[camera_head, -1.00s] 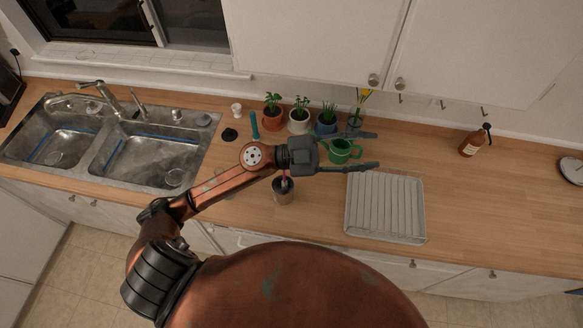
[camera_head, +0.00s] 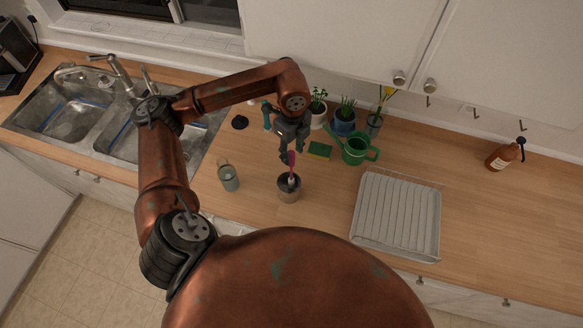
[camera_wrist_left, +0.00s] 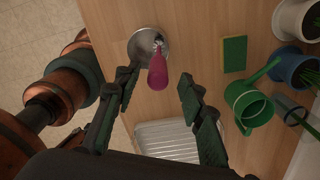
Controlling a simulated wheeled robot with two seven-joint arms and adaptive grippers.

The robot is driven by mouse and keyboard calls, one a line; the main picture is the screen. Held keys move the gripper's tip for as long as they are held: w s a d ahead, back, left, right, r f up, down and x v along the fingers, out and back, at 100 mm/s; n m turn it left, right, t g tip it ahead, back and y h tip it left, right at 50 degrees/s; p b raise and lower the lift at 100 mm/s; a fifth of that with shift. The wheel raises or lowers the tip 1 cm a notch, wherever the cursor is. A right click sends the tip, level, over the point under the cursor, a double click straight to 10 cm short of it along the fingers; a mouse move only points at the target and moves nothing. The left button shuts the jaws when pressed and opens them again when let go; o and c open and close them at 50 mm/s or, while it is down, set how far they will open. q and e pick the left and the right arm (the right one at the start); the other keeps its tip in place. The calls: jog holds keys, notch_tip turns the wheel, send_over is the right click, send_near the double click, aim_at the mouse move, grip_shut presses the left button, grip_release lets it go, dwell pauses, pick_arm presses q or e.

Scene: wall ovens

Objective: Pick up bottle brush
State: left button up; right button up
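The bottle brush (camera_head: 291,167) with a pink handle stands in a small round cup (camera_head: 289,190) on the wooden counter. Its lower part is hidden inside the cup. In the left wrist view the pink handle (camera_wrist_left: 158,70) points up toward the camera, with the cup (camera_wrist_left: 147,42) behind it. My left gripper (camera_head: 291,154) points down above the cup, at the top of the handle. In the left wrist view its fingers (camera_wrist_left: 158,88) are spread apart, with the handle between them and nearer the left finger. A gap shows on both sides. My right gripper is not in view.
A green watering can (camera_head: 356,149), a sponge (camera_head: 319,149) and potted plants (camera_head: 343,122) stand behind and right of the cup. A glass jar (camera_head: 229,180) is to its left. A white drying rack (camera_head: 397,215) lies to the right, with bare counter between.

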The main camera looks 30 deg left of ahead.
aim_at(291, 161)
pick_arm(q)
notch_tip(291, 161, down, 4)
jog(key=shift+s+a+f+p, duration=0.1)
jog(key=shift+f+p, duration=0.1)
jog(key=shift+p, duration=0.8)
jog(key=shift+f, duration=0.5)
grip_shut()
